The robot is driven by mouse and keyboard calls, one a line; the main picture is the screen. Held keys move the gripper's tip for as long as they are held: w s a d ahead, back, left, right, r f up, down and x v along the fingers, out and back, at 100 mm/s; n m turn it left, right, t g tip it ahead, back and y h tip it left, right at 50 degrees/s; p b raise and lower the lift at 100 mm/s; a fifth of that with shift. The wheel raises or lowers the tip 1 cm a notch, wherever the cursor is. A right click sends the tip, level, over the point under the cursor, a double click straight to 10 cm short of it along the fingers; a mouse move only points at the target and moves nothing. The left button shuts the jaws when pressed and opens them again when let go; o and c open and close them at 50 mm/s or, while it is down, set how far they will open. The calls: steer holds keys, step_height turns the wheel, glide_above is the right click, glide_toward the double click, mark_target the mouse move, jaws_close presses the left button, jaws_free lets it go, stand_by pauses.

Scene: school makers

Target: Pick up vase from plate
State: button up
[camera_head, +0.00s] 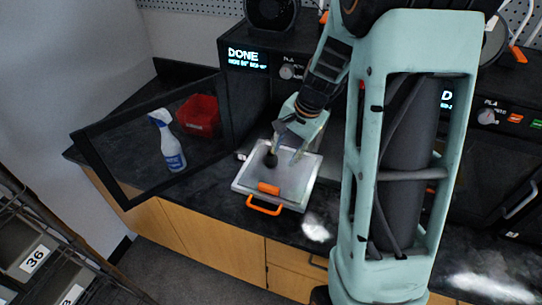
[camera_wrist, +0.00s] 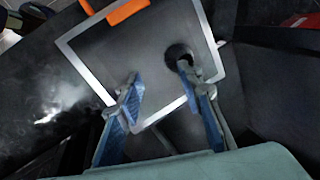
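A small dark rounded vase (camera_head: 271,160) stands on a light grey square plate (camera_head: 244,182) with an orange handle. In the wrist view the vase (camera_wrist: 177,51) shows its dark round top near the plate's edge, and the plate (camera_wrist: 95,58) fills the upper middle. My gripper (camera_head: 285,151) is above the plate, beside the vase. In the wrist view my gripper (camera_wrist: 159,82) has its two blue-padded fingers spread apart with nothing between the tips. The right fingertip overlaps the lower part of the vase; I cannot tell whether they touch.
The plate lies on a black counter (camera_head: 223,192) before a printer showing DONE (camera_head: 248,57). An open dark-framed door (camera_head: 104,166) is at left; a spray bottle (camera_head: 168,143) and red bin (camera_head: 199,115) show through it. More printers stand at right.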

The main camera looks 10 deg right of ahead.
mark_target(272, 155)
steer(key=shift+w+a, duration=1.05)
steer(key=shift+w, duration=0.05)
steer(key=shift+p+x, duration=0.3)
steer(key=shift+x, duration=2.25)
steer(key=shift+c, duration=0.4)
steer(key=c, duration=0.3)
steer(key=shift+c, duration=0.2)
steer(key=shift+r, duration=0.15)
